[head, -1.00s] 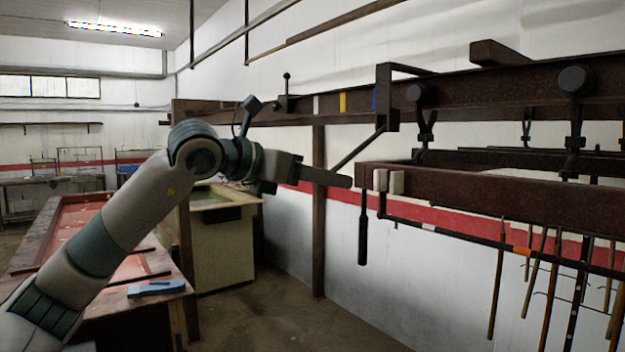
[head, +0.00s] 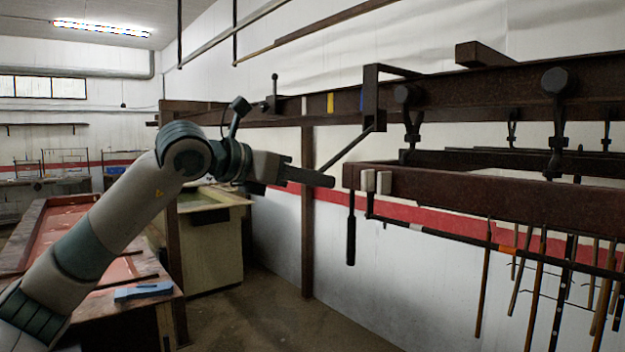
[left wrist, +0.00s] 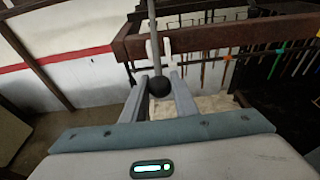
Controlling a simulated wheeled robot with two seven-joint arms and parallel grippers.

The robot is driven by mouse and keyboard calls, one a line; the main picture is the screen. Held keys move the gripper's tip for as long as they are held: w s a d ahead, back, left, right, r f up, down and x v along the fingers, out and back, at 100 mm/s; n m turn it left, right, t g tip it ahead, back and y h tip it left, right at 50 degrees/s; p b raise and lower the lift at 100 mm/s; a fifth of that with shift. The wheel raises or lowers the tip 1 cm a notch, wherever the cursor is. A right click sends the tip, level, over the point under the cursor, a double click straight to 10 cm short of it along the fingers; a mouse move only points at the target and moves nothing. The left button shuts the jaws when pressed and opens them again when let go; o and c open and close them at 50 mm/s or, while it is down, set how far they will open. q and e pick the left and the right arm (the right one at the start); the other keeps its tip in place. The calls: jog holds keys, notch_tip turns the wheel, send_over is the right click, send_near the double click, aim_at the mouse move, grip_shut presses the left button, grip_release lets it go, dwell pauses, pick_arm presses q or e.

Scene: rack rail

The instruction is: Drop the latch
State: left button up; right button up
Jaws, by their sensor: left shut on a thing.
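My left gripper (head: 310,177) reaches in from the left, level with the near end of the hanging rack (head: 450,190). In the left wrist view its fingers (left wrist: 158,92) are shut on a black ball knob (left wrist: 160,87) at the end of a thin rod. In the head view a slanted rod (head: 350,148) runs from the gripper up to a dark bracket (head: 371,95) on the overhead rail (head: 450,95). The knob is hidden there by the fingers. A small upright lever with a round top (head: 275,88) stands on the rail farther left. I cannot tell which part is the latch. My right gripper is not in view.
The rack hangs from hooks with round rollers (head: 557,80) and carries several thin rods (head: 485,280). A dark handle (head: 351,240) hangs below its near end. A reddish-topped bench (head: 60,235) and a pale tank (head: 212,245) stand left. The floor (head: 280,320) below is clear.

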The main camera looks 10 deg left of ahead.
pick_arm(q)
jog(key=shift+w+d+f+b, duration=0.1)
jog(key=shift+d+f+b, duration=0.05)
jog(key=shift+f+b, duration=0.2)
jog(key=shift+w+d+f+b, duration=0.1)
jog(key=shift+f+b, duration=0.15)
jog(key=shift+f, duration=0.15)
jog(key=shift+w+d+f+b, duration=0.25)
jog(key=shift+w+f+b, duration=0.15)
jog(key=shift+f+b, duration=0.15)
jog(key=shift+w+d+f+b, duration=0.2)
jog(key=shift+w+f+b, duration=0.2)
jog(key=shift+f, duration=0.15)
